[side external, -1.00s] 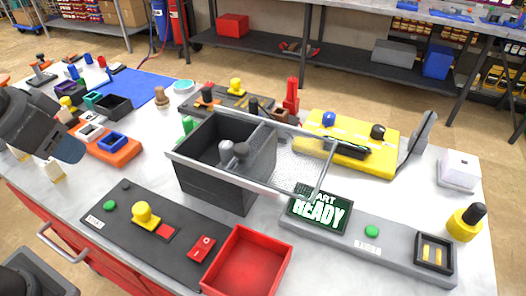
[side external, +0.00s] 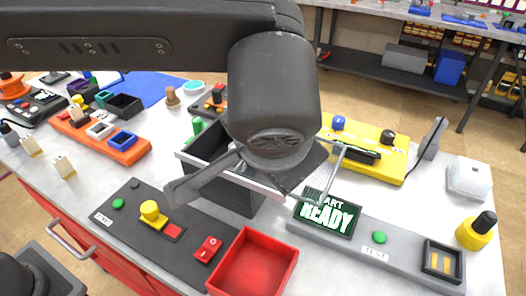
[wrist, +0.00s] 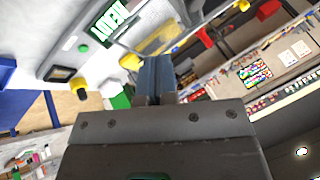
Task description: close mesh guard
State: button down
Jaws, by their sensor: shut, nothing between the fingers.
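The mesh guard (side external: 324,178) is a grey metal frame with fine mesh at the dark open box (side external: 232,198) in the side view. Its mesh part reaches to the right of the box, toward the READY display (side external: 328,215). My arm and wrist hang over the box and hide most of the guard and the box's inside. My gripper (wrist: 157,62) shows in the wrist view with its two fingers together and nothing between them. In the side view its fingertips are hidden, so I cannot tell whether they touch the guard.
A red tray (side external: 254,262) and a dark switch panel (side external: 165,222) lie in front of the box. A yellow block (side external: 367,160) with knobs stands behind the guard. A grey panel (side external: 400,250) with a green button lies to the right.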

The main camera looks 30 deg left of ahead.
jog(key=x, duration=0.3)
jog(key=a+x, duration=0.1)
jog(key=x, duration=0.3)
jog(key=a+r+x, duration=0.1)
jog(key=x, duration=0.3)
jog(key=shift+w+a, duration=0.15)
jog(key=shift+w+a+f, duration=0.1)
jog(key=shift+w+a, duration=0.15)
jog(key=shift+a, duration=0.25)
jog(key=a, duration=1.4)
jog(key=shift+a, duration=0.15)
